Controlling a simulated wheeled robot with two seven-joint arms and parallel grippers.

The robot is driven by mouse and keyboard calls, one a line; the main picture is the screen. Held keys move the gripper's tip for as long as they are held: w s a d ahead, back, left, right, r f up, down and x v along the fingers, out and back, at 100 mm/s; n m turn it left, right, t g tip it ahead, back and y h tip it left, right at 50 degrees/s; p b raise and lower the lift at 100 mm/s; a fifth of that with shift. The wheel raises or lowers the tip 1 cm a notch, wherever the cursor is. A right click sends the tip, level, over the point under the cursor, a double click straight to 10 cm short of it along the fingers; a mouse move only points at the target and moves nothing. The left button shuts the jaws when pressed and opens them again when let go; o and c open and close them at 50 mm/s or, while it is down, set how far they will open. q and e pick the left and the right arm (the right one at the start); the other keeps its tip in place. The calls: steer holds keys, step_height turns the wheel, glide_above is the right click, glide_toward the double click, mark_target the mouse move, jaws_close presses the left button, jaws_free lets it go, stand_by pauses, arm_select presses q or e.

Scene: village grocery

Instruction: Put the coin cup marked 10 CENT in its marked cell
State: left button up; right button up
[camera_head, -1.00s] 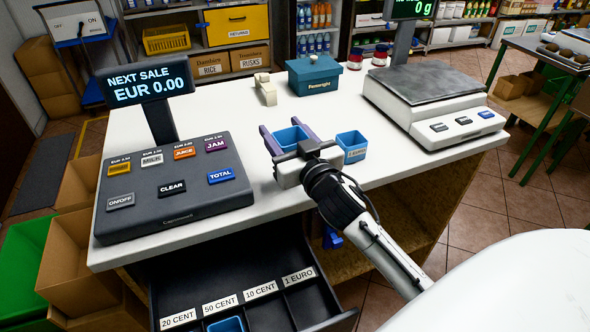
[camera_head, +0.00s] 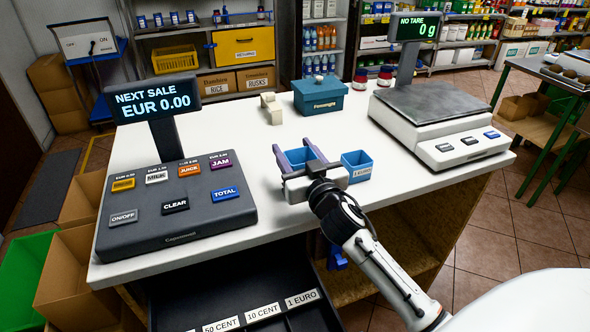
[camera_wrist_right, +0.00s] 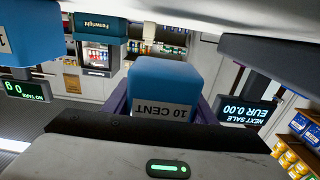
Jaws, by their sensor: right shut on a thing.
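The blue coin cup marked 10 CENT (camera_wrist_right: 165,85) is between the purple fingers of my right gripper (camera_head: 300,162), which is shut on it. In the head view the cup (camera_head: 299,156) shows partly behind the gripper, over the counter's front part; I cannot tell whether it touches the counter. Its label reads upside down in the wrist view. The open drawer (camera_head: 322,322) lies below the counter's front edge, with the 10 CENT cell label (camera_head: 263,313) between 50 CENT and 1 EURO. The cell floors are mostly cut off by the frame. My left gripper is not in view.
A blue cup marked 1 EURO (camera_head: 357,167) stands close to the right of the gripper. The cash register (camera_head: 175,212) is on the left and a scale (camera_head: 440,125) on the right. A teal box (camera_head: 318,97) stands behind on the white counter.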

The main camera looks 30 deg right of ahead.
steer(key=shift+f+b, duration=0.3)
steer(key=shift+f, duration=1.85)
steer(key=shift+f, duration=0.2)
steer(key=o, duration=1)
steer(key=shift+o, duration=0.2)
